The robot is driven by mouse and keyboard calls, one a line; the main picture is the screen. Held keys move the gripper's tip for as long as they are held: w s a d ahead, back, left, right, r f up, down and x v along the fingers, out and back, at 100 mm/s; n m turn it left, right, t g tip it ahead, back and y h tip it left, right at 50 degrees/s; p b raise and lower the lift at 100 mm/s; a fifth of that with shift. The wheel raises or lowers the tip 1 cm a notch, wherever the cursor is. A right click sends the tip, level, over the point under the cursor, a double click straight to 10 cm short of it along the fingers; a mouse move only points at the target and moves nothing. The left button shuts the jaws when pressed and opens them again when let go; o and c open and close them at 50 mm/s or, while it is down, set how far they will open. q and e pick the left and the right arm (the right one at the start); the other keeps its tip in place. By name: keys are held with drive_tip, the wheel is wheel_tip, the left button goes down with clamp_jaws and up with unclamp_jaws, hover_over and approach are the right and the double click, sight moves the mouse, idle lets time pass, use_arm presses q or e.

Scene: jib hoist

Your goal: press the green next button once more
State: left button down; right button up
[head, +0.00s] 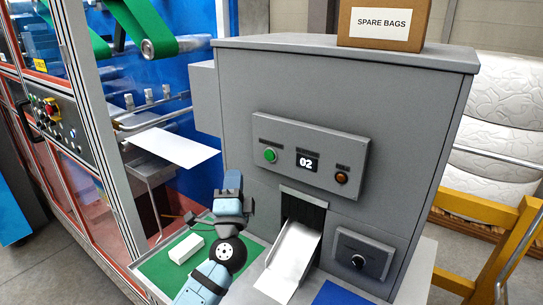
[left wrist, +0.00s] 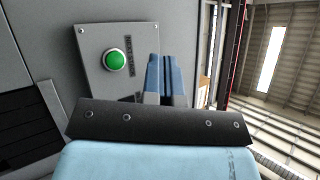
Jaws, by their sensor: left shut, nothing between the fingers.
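The green button (head: 270,155) sits at the left end of a grey panel (head: 325,142) on the front of the grey cabinet. It also shows in the left wrist view (left wrist: 115,61), round and bright green in a metal ring. My left gripper (head: 232,176) is below and left of the button in the head view. In the left wrist view its blue fingers (left wrist: 165,62) are closed together, empty, and to the right of the button. They do not appear to cover the button. My right gripper is out of view.
The panel also holds a display (head: 307,163) reading 02 and an amber button (head: 341,177). Below are a chute (head: 290,258) and a dial box (head: 363,257). A white block (head: 187,249) lies on a green mat (head: 163,266). A spare-bags box (head: 383,22) stands on top.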

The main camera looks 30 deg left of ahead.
sight(269, 156)
use_arm(q)
drive_tip(key=w, duration=0.9)
drive_tip(key=shift+d+b, duration=0.3)
drive_tip(key=shift+d, duration=0.05)
drive_tip(key=shift+s, duration=0.1)
idle(0.4)
idle(1.3)
drive_tip(key=shift+w+b, duration=0.45)
drive_tip(key=shift+b, duration=0.05)
